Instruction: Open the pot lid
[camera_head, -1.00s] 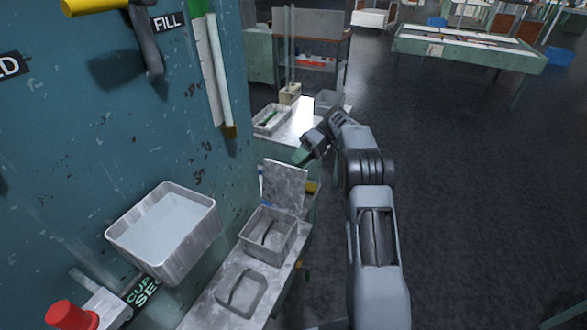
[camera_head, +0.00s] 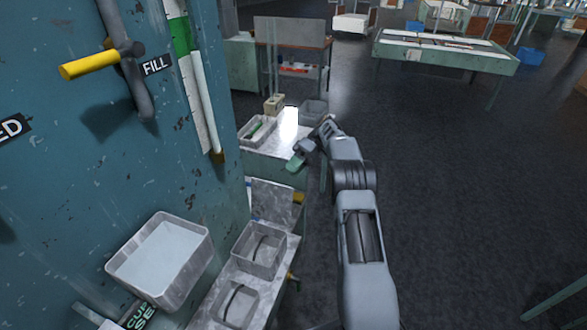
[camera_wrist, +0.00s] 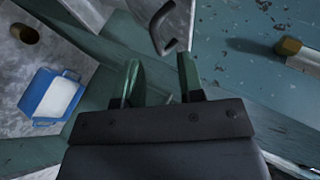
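I see no separate thing marked as a pot. A grey square metal box (camera_head: 258,255) stands on a narrow bench in the head view, and a flat grey plate (camera_head: 271,203) stands upright at its far edge like a raised lid. A dark curved strip shows inside the box.
A second grey tray (camera_head: 232,304) sits nearer on the bench. A basin of pale liquid (camera_head: 160,262) hangs from the teal wall panel (camera_head: 60,170) at left. A blue-and-white box (camera_wrist: 52,97) shows in the wrist view. The dark floor at right is open.

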